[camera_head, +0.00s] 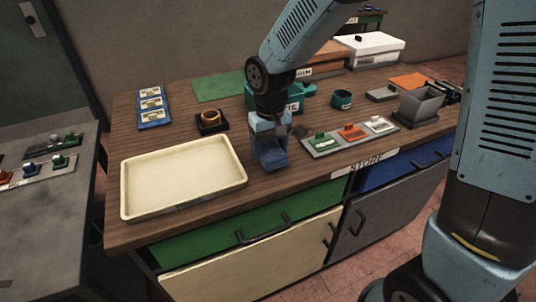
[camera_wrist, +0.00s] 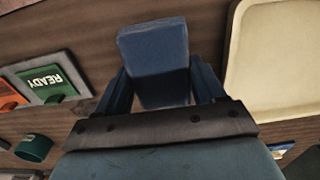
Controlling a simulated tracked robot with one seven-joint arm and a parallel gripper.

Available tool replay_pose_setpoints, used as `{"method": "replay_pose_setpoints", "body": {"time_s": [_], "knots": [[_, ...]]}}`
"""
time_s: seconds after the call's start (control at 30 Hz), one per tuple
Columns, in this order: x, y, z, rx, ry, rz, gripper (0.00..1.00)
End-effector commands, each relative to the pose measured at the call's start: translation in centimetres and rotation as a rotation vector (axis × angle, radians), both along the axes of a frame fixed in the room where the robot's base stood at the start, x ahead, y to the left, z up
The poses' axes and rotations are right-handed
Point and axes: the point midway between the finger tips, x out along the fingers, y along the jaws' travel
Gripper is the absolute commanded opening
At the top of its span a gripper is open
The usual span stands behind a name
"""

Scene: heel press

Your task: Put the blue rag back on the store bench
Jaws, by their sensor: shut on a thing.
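The blue rag (camera_wrist: 155,60) is a folded dark-blue block between the two fingers of my gripper (camera_wrist: 160,88) in the wrist view. In the head view the rag (camera_head: 272,158) hangs below my gripper (camera_head: 268,138), over the front part of the store bench (camera_head: 210,205). The bench has a brown wooden top and a STORE label on its front edge. My gripper points down and is shut on the rag. I cannot tell whether the rag's underside touches the bench top.
A cream tray (camera_head: 183,178) lies to the left of my gripper, and a plate with green, orange and white switches (camera_head: 350,135) to the right. Behind are a black holder with a tan ring (camera_head: 211,121), a teal case (camera_head: 292,98) and a teal ring (camera_head: 342,98).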

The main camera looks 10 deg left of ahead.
Motion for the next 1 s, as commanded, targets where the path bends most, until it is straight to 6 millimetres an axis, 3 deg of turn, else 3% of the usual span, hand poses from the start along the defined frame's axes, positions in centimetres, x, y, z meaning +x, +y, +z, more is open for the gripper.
{"method": "replay_pose_setpoints", "body": {"time_s": [0.2,0.53,0.57,0.8,1.0], "knots": [[-0.1,-0.1,-2.6,-0.002,0.003,0.000,0.41],[-0.1,-0.1,-2.8,-0.002,0.003,-0.001,0.41],[-0.1,-0.1,-2.8,-0.001,0.002,-0.001,0.72],[-0.1,-0.1,-2.8,-0.001,0.002,0.000,0.95],[-0.1,-0.1,-2.8,-0.001,0.002,0.000,0.95]]}}
